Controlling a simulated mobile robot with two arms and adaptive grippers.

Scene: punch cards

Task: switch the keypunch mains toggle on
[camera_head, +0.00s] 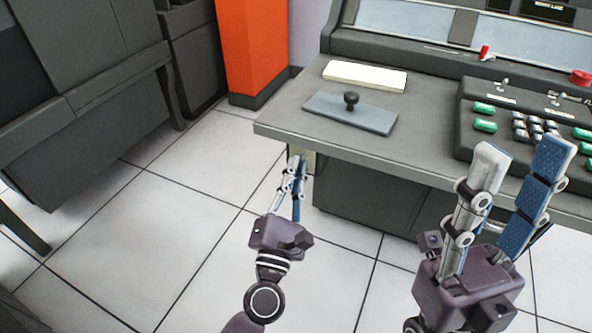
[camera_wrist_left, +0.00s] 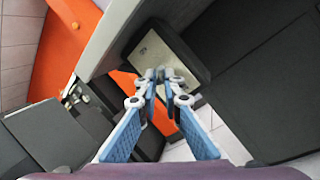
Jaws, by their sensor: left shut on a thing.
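A beige plate (camera_head: 310,160) is fixed under the front left edge of the keypunch desk (camera_head: 420,155). It shows larger in the left wrist view (camera_wrist_left: 151,46), with a small marking on it. My left gripper (camera_head: 297,163) is at this plate with its fingertips close together, also seen in the left wrist view (camera_wrist_left: 161,74). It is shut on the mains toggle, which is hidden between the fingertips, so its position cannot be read. My right gripper (camera_head: 522,155) is open and empty, raised in front of the keyboard unit (camera_head: 490,100).
On the desk lie a blue-grey plate (camera_head: 372,116) with a black knob (camera_head: 351,99) and a cream card stack (camera_head: 365,75). A red lever (camera_head: 485,52) and a red button (camera_head: 580,77) are further back. An orange column (camera_head: 252,45) and dark cabinets (camera_head: 90,110) stand left. The tiled floor between is clear.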

